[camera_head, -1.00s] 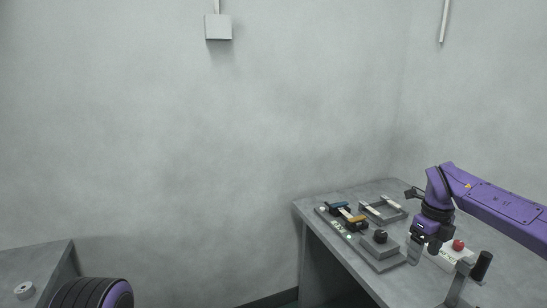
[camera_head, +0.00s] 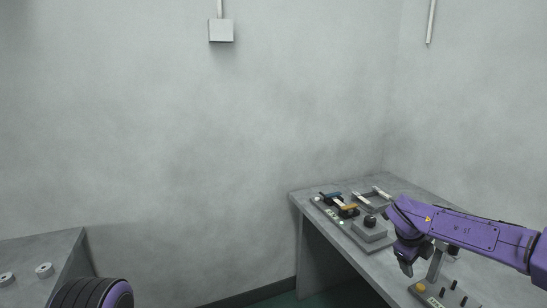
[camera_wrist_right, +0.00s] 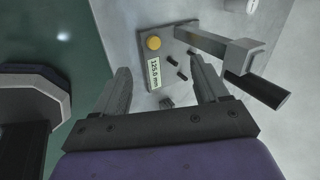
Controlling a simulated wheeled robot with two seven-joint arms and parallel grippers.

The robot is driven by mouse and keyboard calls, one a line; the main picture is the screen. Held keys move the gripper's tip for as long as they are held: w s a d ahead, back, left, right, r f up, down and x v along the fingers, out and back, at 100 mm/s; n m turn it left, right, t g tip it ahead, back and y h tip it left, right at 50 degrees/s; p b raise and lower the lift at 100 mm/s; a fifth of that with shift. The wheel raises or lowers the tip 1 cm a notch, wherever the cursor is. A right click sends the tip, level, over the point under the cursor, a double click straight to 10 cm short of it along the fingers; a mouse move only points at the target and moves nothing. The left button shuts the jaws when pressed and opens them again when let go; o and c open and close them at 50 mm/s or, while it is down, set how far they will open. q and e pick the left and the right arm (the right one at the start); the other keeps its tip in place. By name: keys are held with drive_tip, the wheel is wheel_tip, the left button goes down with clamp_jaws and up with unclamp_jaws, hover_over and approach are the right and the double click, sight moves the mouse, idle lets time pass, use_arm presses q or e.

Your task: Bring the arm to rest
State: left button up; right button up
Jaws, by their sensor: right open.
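My right arm, purple, reaches in from the right in the head view. Its gripper (camera_head: 405,266) hangs over the front edge of the right table (camera_head: 345,238), left of a grey control panel (camera_head: 433,296). In the wrist view both fingers of the gripper (camera_wrist_right: 163,85) stand apart with nothing held between them. The panel (camera_wrist_right: 180,42) lies beyond the fingertips, with a yellow button (camera_wrist_right: 153,43), a display reading 125.0 mm and a lever with a black handle (camera_wrist_right: 262,91). My left gripper is out of view; only a dark, purple-rimmed part of that arm shows at lower left.
On the right table behind my gripper stand a fixture with a dark knob (camera_head: 370,221), blue and yellow parts (camera_head: 345,207) and a grey frame (camera_head: 372,197). A left table (camera_head: 40,250) carries two small round pieces (camera_head: 44,269). Floor between the tables is clear.

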drive_tip(key=s+a+f+n+t+h, duration=0.1)
drive_tip(key=s+a+f+n, duration=0.15)
drive_tip(key=f, duration=0.25)
drive_tip(key=s+a+f+n+t, duration=0.1)
drive_tip(key=a+f+n+t, duration=0.15)
drive_tip(key=f+n, duration=0.2)
drive_tip(key=s+a+f+n+t+h, duration=0.1)
drive_tip(key=s+a+f+n, duration=0.15)
drive_tip(key=f, duration=0.25)
drive_tip(key=s+a+f+n+y, duration=0.35)
drive_tip(key=s+f+n, duration=0.25)
drive_tip(key=s+f, duration=0.4)
drive_tip(key=s+d+f+n+g, duration=0.1)
drive_tip(key=s+n, duration=0.3)
drive_tip(key=s, duration=0.8)
drive_tip(key=s+d+f+n+g, duration=0.2)
drive_tip(key=s+f+n, duration=0.2)
drive_tip(key=s, duration=0.8)
drive_tip(key=shift+s, duration=0.25)
drive_tip(key=shift+g, duration=0.25)
